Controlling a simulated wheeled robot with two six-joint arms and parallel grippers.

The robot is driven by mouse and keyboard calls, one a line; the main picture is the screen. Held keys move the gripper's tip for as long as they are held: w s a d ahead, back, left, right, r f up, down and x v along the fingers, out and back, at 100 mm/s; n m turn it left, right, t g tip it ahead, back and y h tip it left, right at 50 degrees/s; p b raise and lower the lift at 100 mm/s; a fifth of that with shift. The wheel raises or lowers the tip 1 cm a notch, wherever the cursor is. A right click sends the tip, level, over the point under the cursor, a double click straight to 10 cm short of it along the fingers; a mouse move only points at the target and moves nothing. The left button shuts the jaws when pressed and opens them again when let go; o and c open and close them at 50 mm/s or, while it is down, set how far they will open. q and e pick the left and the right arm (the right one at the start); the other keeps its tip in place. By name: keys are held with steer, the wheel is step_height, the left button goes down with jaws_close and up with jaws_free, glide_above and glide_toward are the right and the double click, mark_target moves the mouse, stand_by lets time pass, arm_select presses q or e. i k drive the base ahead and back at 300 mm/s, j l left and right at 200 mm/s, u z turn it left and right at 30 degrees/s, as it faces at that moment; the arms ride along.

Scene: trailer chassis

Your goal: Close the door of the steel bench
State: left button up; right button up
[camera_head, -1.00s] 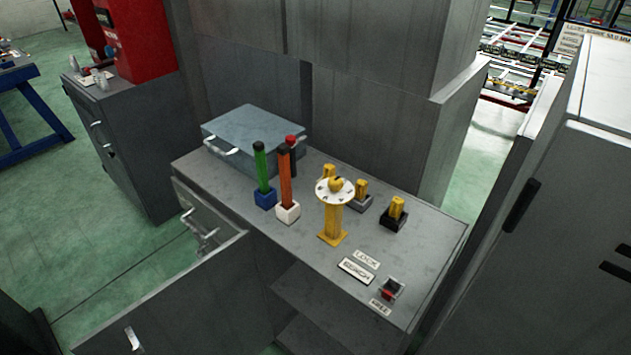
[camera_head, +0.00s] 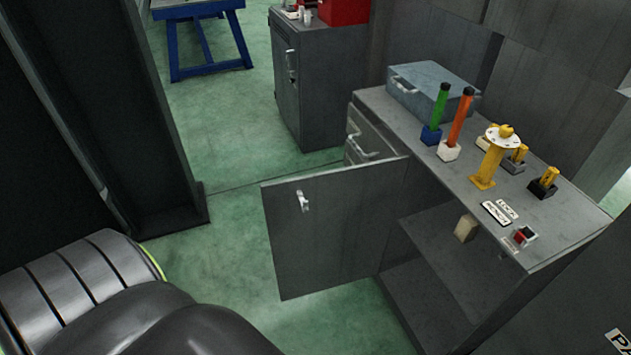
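The grey steel bench (camera_head: 408,116) stands at the right with its front facing left and toward me. Its door (camera_head: 335,232) is open and swings out to the left, with a small silver handle (camera_head: 303,200) on the face that shows. The open compartment shows a shelf (camera_head: 455,248) with a small beige block (camera_head: 465,228) on it. A drawer front with a silver handle (camera_head: 362,150) sits above and left of the door's hinge side. Neither of my grippers shows in the head view.
A blue-grey case (camera_head: 432,82), coloured tools in holders and a yellow stand (camera_head: 489,165) are on the bench top. A black tyre (camera_head: 85,295) fills the lower left, beside a dark upright frame (camera_head: 115,110). Green floor (camera_head: 225,225) is clear between frame and door.

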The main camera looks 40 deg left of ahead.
mark_target(329, 229)
steer(key=k+z, duration=0.15)
steer(key=z, duration=0.3)
steer(key=k+z, duration=0.1)
steer(key=z, duration=0.3)
steer(key=k+l+z, duration=0.1)
steer(key=z, duration=0.35)
steer(key=k+j+z, duration=0.15)
steer(key=j, duration=0.25)
steer(key=j+z, duration=0.2)
steer(key=j, duration=0.2)
steer(key=k+j+z, duration=0.15)
steer(key=j, duration=0.25)
steer(key=k+j+z, duration=0.2)
steer(key=j, duration=0.15)
steer(key=k+j, duration=0.15)
steer(key=j, duration=0.25)
steer(key=k+j, duration=0.2)
steer(key=j, duration=0.25)
steer(key=k+j, duration=0.15)
steer(key=j, duration=0.25)
steer(key=k+j, duration=0.15)
steer(key=j, duration=0.25)
steer(key=k+j, duration=0.2)
steer(key=j, duration=0.25)
steer(key=k+j, duration=0.15)
steer(key=j, duration=0.25)
steer(key=k+j, duration=0.15)
steer(key=j, duration=0.25)
steer(key=k+j, duration=0.2)
steer(key=j, duration=0.2)
